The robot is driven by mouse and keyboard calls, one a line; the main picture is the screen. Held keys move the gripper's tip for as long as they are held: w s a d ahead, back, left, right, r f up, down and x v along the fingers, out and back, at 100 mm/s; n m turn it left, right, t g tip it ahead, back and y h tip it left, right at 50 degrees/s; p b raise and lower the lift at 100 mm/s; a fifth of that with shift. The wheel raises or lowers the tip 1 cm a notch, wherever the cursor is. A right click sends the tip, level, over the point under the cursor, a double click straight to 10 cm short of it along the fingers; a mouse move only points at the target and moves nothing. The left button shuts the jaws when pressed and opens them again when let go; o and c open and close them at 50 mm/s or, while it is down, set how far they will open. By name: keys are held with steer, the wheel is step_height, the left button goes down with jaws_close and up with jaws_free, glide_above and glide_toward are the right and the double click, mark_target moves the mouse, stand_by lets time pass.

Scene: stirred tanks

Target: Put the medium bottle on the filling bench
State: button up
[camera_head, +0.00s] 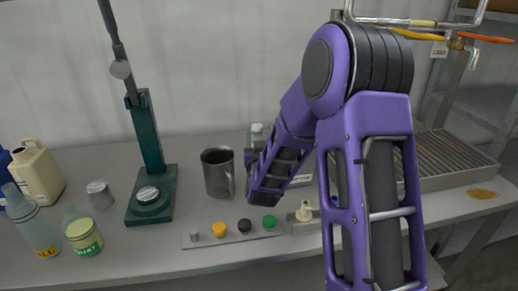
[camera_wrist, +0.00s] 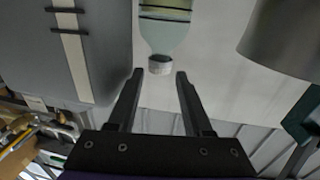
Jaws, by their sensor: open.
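A clear bottle (camera_wrist: 168,35) with a pale cap and yellowish contents shows in the wrist view, beyond my fingertips; I take it for the medium bottle. In the head view its top (camera_head: 257,132) shows behind my arm, and its lower part is hidden. My gripper (camera_wrist: 160,72) is open, its fingers on either side of the cap's line of sight; I cannot tell whether they touch it. In the head view my arm hides most of the gripper. The grey bench (camera_head: 150,262) carries all of this; no label marks it as the filling bench.
A metal mug (camera_head: 218,176) stands left of my gripper, and a pale box (camera_head: 297,187) is partly behind my arm. A green stand (camera_head: 150,155), several bottles and a can (camera_head: 100,194) are at left. A knob strip (camera_head: 235,236) lies in front; a ribbed drain tray (camera_head: 450,160) is at right.

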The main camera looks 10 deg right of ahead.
steer(key=s, duration=0.6)
steer(key=shift+s+a, duration=0.15)
steer(key=shift+a, duration=0.3)
